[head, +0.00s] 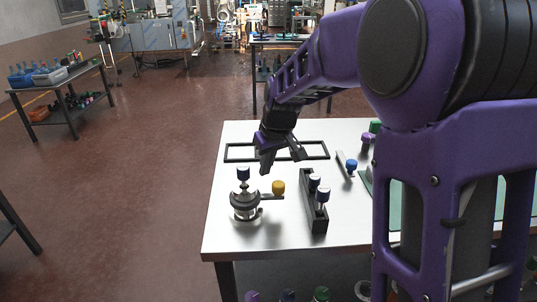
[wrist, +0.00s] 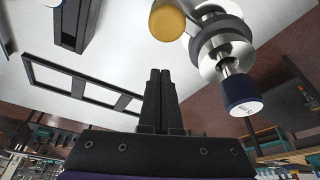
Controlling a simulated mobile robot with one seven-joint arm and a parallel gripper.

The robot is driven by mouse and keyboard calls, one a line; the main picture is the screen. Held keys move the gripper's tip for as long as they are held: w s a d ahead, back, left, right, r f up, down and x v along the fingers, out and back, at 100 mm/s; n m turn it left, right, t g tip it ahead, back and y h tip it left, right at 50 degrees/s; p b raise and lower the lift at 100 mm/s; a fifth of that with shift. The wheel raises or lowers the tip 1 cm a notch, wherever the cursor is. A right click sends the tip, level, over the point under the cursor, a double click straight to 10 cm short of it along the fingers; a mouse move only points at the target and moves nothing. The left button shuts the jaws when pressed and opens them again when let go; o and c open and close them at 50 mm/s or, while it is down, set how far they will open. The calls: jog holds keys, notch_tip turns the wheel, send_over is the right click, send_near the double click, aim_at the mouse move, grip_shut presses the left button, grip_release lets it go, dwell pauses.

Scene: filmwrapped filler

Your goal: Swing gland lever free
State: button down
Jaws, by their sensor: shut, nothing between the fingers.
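The gland lever's yellow knob (head: 278,187) stands at the right side of a round metal gland fitting (head: 245,200) with a dark collar. A blue-capped post (head: 243,173) rises from the top of the fitting. In the wrist view the yellow knob (wrist: 167,20) is at the top, beside the fitting (wrist: 222,45) and its blue cap (wrist: 242,95). My gripper (head: 265,168) is above the table, behind the fitting and apart from the knob. In the wrist view its two black fingers (wrist: 159,75) are together and empty.
A black holder (head: 313,200) with blue-and-white-capped pieces stands right of the lever. A flat black frame (head: 240,153) lies behind, under my gripper. A small blue-knobbed piece (head: 351,166) is further right. The table's left edge is near the fitting; its front left corner is clear.

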jog(key=s, duration=0.1)
jog(key=s+d, duration=0.1)
jog(key=s, duration=0.1)
jog(key=shift+s+d+r, duration=0.2)
jog(key=shift+d, duration=0.2)
